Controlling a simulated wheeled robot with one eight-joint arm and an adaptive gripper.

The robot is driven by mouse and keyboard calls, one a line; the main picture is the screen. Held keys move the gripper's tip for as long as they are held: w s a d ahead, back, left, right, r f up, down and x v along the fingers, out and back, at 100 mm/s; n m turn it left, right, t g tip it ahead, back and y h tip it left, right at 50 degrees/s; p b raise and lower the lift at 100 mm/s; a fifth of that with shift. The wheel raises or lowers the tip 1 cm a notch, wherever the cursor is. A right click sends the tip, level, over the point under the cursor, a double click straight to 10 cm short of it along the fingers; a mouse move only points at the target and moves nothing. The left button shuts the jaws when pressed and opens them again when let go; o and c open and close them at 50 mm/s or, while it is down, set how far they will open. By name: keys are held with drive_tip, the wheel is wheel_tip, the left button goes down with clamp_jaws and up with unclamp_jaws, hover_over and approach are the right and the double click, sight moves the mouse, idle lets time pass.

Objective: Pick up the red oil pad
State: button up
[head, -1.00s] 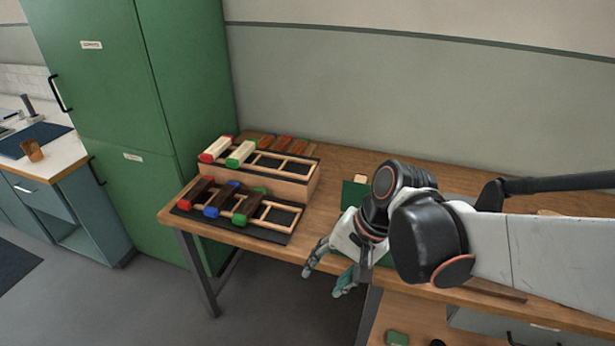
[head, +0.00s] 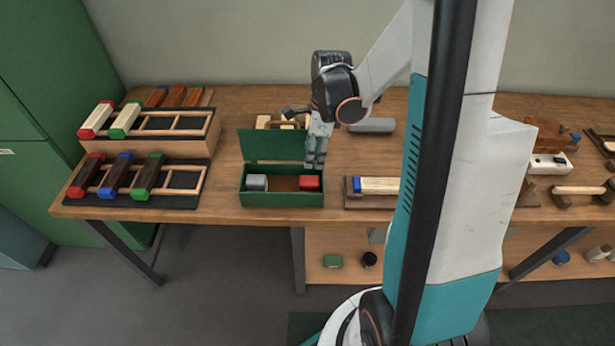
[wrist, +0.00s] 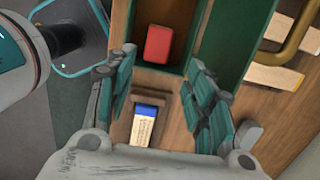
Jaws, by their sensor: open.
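The red oil pad (head: 309,183) lies in the right end of an open green box (head: 283,199) on the workbench. In the wrist view the red pad (wrist: 159,44) shows near the top, ahead of my fingers, inside the green box (wrist: 189,20). My gripper (head: 316,166) hangs just above and behind the right end of the box, pointing down. In the wrist view my gripper (wrist: 163,88) has its fingers spread wide with nothing between them. The pad is apart from both fingers.
A grey cylinder-like piece (head: 257,183) lies in the box's left end. The raised lid (head: 270,146) stands behind. A blue-ended wooden block (head: 376,185) sits in a holder to the right. Racks of coloured-end blocks (head: 130,181) stand at left.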

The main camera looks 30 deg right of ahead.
sight(310, 179)
drive_tip(key=f, duration=0.2)
drive_tip(key=f+b, duration=0.1)
drive_tip(key=f, duration=0.2)
drive_tip(key=a+f+b, duration=0.1)
drive_tip(key=f, duration=0.1)
drive_tip(key=shift+w+f, duration=0.15)
drive_tip(key=shift+w, duration=0.1)
wheel_tip(310, 179, down, 5)
drive_tip(key=b, duration=0.3)
drive_tip(key=shift+a+f, duration=0.1)
drive_tip(key=shift+a, duration=0.05)
drive_tip(key=c, duration=0.9)
drive_tip(key=shift+r, duration=0.2)
wheel_tip(310, 179, up, 20)
drive_tip(key=p, duration=0.7)
drive_tip(key=shift+f, duration=0.1)
drive_tip(key=shift+o, duration=1)
